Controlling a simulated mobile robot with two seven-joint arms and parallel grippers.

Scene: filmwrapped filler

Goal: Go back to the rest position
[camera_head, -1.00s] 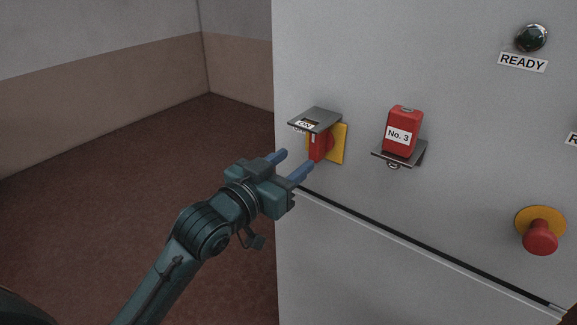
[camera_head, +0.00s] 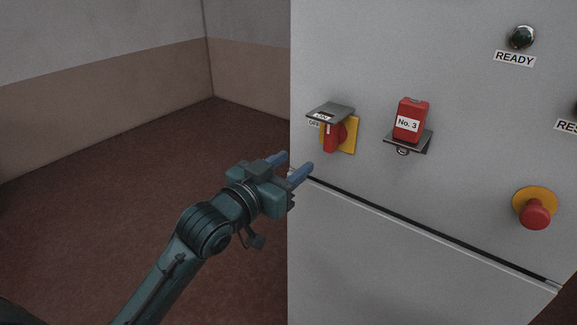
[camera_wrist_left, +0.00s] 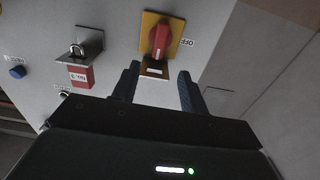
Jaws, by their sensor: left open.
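My left gripper (camera_head: 291,168) is open and empty in the head view, in front of the grey cabinet, below and left of the red rotary switch. In the left wrist view its two blue fingers (camera_wrist_left: 158,88) stand apart with nothing between them touching either one. The red switch handle (camera_head: 334,136) sits on a yellow plate (camera_head: 351,137) under a grey flap; it also shows in the left wrist view (camera_wrist_left: 160,40). My right gripper is in neither view.
The grey cabinet (camera_head: 420,240) fills the right side. It carries a red "No. 3" padlock (camera_head: 411,120) on a bracket, a red mushroom button (camera_head: 535,214) and a dark READY lamp (camera_head: 522,37). Open brown floor (camera_head: 120,180) lies to the left.

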